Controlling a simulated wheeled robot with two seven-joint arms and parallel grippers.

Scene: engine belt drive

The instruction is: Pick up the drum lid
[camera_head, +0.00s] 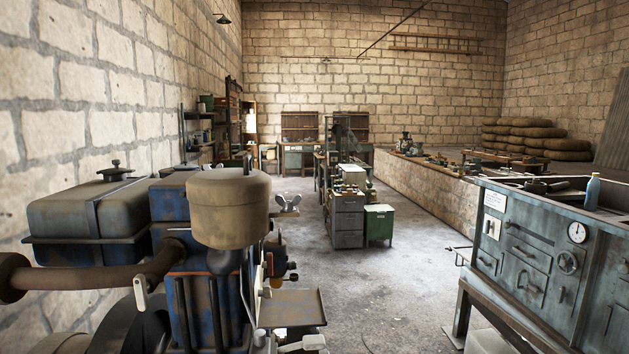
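No separate lid that I can surely call the drum lid shows in the head view. A tan, drum-shaped canister (229,215) with a rounded top stands upright on the blue engine (190,290) at the left front. Its top is closed, and I cannot tell whether that top is the drum lid. Neither of my grippers can be made out in this view. The lower part of the engine is cut off by the picture's bottom edge.
A worn tank (88,208) and a rusty pipe (100,278) flank the canister. A grey control bench (545,250) with a blue bottle (592,191) stands at right. A green box (379,223) stands mid-room. The floor (400,290) between engine and bench is mostly open.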

